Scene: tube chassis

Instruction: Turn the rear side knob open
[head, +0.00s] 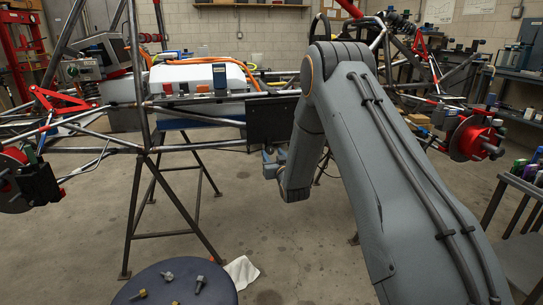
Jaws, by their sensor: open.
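The tube chassis (141,90) stands on dark trestle legs across the middle of the head view. A black panel (268,119) is fixed to its near side, in front of a white battery-like box (197,78) with orange cables. I cannot pick out the rear side knob; it is too small or hidden behind my arm. My gripper (268,162) is at the end of my large grey arm, just below the black panel's lower edge. It is open and seems to hold nothing. Its fingers are small and partly hidden by my wrist.
A round dark stool (172,287) with several bolts stands at the front, a white cloth (241,271) beside it. Red brake discs (474,139) sit at the chassis ends. A bench (515,190) is at the right.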

